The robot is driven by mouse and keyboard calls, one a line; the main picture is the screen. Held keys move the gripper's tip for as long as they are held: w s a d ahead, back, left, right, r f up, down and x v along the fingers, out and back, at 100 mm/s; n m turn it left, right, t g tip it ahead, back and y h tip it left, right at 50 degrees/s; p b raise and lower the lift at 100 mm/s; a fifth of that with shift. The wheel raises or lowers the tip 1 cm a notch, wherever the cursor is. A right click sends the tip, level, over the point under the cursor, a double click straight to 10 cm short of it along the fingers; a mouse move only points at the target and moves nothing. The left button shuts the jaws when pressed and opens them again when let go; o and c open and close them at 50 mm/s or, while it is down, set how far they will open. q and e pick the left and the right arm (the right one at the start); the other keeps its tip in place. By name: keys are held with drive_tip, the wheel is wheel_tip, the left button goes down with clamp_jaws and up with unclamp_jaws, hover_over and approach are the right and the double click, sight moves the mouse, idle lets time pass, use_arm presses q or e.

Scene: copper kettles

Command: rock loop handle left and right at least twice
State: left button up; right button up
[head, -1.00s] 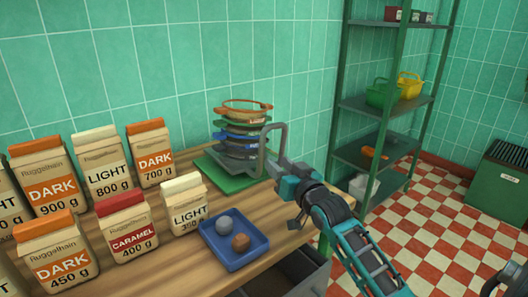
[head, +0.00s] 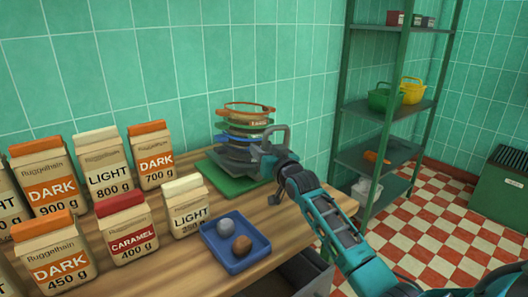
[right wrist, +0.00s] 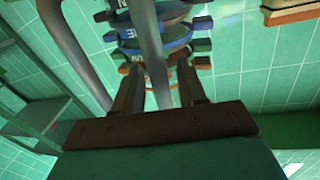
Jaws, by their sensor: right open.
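The grey loop handle (head: 279,127) stands up at the right side of a stack of coloured rings (head: 248,122) on a green board (head: 230,184). My right gripper (head: 262,158) is at the handle's lower part and hides some of it. In the right wrist view, one grey bar of the loop handle (right wrist: 150,45) runs between the two open fingers of the right gripper (right wrist: 160,85). The other bar lies outside them to the left. Whether a finger touches the bar cannot be told. My left gripper is not in view.
A blue tray (head: 236,262) with two round lumps lies in front on the wooden table. Several paper bags (head: 130,231) stand to the left. A green metal shelf (head: 385,110) with baskets stands behind at the right. A small hook-like part hangs below my right wrist.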

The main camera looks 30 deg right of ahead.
drive_tip(key=shift+c, duration=0.2)
clamp_jaws()
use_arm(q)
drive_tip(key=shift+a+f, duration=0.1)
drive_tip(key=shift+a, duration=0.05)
use_arm(e)
drive_tip(key=shift+a+n+p, duration=0.4)
drive_tip(key=shift+p, duration=0.25)
drive_tip(key=shift+a+f, duration=0.15)
drive_tip(key=shift+a, duration=0.1)
drive_tip(key=shift+f+n, duration=0.15)
drive_tip(key=shift+n, duration=0.25)
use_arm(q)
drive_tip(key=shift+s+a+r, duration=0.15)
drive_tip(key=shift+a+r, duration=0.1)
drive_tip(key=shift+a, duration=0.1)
use_arm(e)
drive_tip(key=shift+o, duration=0.2)
unclamp_jaws()
